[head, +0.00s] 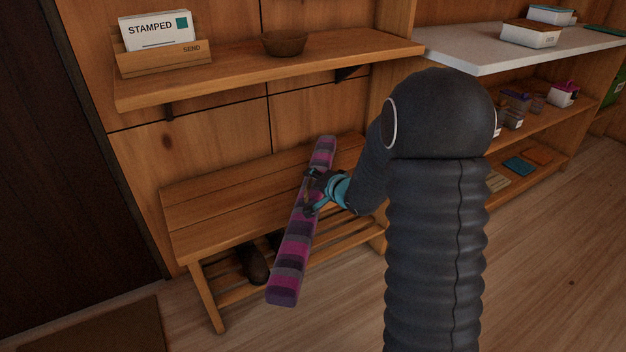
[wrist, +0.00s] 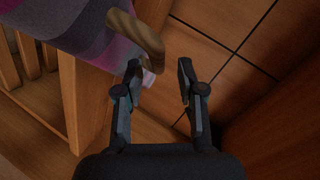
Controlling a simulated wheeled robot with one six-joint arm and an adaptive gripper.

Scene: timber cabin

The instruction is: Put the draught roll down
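The draught roll (head: 292,255), a long soft roll with purple, pink and grey stripes, lies crosswise over the wooden bench (head: 215,205). Its near end sticks out well past the bench's front edge. I cannot tell for certain that it bears on the seat. My gripper (head: 312,193) is at its middle in the head view. In the wrist view the roll (wrist: 75,25) is at the upper left, with a tan loop handle (wrist: 140,32) curving off it.
Dark shoes (head: 254,264) stand on the slatted rack under the bench. A shelf (head: 235,75) above holds a letter holder (head: 165,60) and a brown bowl (head: 285,43). Shelving with boxes is at the right. The left part of the bench seat is bare.

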